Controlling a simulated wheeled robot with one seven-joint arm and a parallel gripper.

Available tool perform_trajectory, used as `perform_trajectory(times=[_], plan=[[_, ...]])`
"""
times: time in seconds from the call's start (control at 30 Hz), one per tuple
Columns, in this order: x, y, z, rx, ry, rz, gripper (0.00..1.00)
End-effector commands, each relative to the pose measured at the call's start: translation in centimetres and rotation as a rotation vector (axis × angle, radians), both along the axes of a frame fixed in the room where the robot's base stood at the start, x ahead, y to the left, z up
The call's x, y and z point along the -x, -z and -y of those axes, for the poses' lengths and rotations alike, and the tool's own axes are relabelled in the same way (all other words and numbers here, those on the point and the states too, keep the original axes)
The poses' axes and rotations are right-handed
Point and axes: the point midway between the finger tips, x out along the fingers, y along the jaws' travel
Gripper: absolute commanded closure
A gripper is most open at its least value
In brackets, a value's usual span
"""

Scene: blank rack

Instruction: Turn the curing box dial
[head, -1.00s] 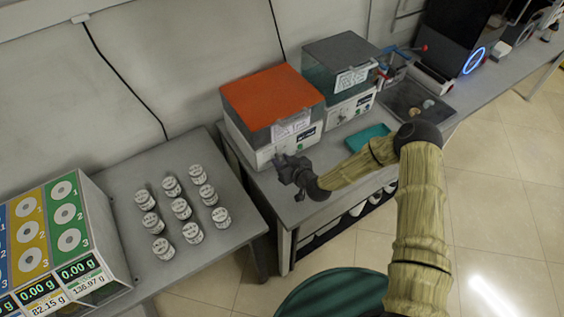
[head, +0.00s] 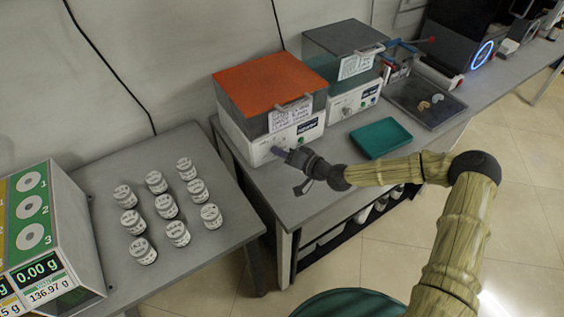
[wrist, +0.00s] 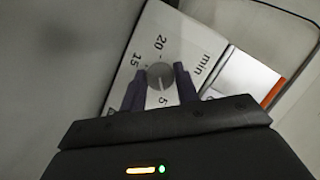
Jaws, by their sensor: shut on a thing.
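The curing box with the orange lid (head: 268,92) stands on the grey bench, its white front panel facing my arm. In the wrist view its round grey dial (wrist: 160,75) shows on the white panel (wrist: 178,40), with the marks 5, 15, 20 and "min" around it. My gripper (head: 282,152) is at the lower left of this panel and hides the dial in the head view. In the wrist view my gripper's two dark fingers (wrist: 158,82) stand on either side of the dial, shut on it. A white pointer line on the dial points down towards the 5.
Several white jars (head: 167,206) stand on the left table, with a gap between the tables.

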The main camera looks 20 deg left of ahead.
Motion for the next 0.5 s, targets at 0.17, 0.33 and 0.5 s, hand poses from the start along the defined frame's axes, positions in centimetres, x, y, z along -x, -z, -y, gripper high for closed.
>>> perform_trajectory(times=[0.17,0.33,0.5], plan=[[-0.19,0.44,0.16,-0.066,0.005,-0.075,0.92],[-0.18,0.26,0.13,-0.097,0.004,-0.114,0.92],[-0.18,0.09,0.11,-0.107,0.004,-0.124,0.92]])
